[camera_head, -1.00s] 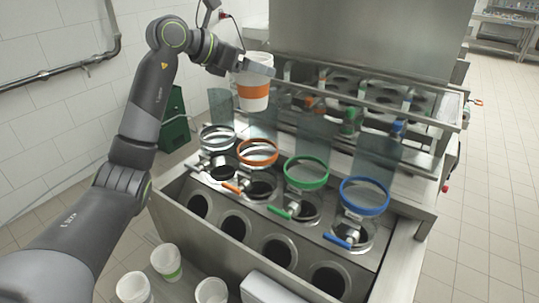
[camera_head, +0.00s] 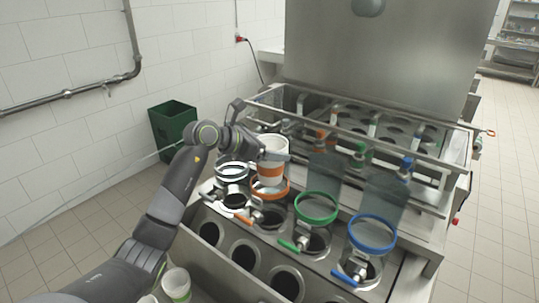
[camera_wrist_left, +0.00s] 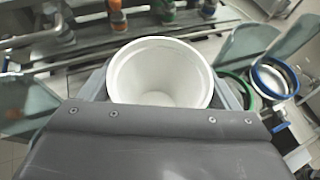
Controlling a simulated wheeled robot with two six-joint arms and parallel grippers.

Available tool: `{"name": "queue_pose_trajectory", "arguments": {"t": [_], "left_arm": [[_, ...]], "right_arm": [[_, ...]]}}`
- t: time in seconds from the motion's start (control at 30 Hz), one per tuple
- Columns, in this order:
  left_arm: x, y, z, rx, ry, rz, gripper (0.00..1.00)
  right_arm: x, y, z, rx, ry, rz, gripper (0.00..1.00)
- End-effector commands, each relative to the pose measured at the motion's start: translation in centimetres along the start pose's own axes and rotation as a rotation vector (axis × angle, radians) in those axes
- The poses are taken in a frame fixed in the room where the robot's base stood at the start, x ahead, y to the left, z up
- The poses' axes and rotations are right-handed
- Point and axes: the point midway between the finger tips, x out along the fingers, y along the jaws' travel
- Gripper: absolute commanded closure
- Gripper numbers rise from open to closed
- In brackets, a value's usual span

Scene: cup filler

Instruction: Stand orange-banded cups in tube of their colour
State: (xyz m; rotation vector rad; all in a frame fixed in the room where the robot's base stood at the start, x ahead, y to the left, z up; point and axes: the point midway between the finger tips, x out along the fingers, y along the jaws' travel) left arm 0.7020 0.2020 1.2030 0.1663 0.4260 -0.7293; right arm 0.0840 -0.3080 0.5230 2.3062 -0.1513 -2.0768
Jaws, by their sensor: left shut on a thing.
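My left gripper (camera_head: 276,157) is shut on a white cup (camera_head: 271,148) with an orange band. The cup is upright, with its lower end at the orange-ringed tube (camera_head: 286,191); I cannot tell how far inside the ring it is. In the left wrist view I look down into the empty white cup (camera_wrist_left: 160,75), with a finger on each side. The green ring (camera_head: 317,208) and blue ring (camera_head: 372,233) stand to the right, and a pale ring (camera_head: 231,174) to the left. My right gripper is not in view.
A green-banded cup (camera_head: 177,284) stands at the bottom left, partly behind my arm. Clear upright panels (camera_head: 384,196) stand behind the rings. A metal rail (camera_head: 350,131) runs behind them. A green bin (camera_head: 172,125) is on the floor at the left.

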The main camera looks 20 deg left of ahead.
Motion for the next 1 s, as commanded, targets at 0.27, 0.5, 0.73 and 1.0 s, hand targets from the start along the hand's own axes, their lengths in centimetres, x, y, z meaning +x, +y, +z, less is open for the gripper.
{"name": "queue_pose_trajectory", "arguments": {"t": [0.27, 0.5, 0.73, 1.0], "left_arm": [[1.4, -0.1, -3.1, -0.004, 0.001, -0.001, 0.38], [1.6, 0.0, -3.2, 0.0, 0.0, 0.0, 0.38], [1.6, 0.0, -3.5, -0.001, 0.0, 0.0, 0.02], [1.6, 0.0, -3.3, -0.001, 0.0, 0.0, 0.0]], "right_arm": [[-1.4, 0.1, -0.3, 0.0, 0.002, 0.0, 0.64], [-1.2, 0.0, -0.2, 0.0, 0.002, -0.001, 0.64], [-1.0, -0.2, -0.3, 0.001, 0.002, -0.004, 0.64], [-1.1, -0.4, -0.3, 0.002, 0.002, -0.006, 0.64]]}}
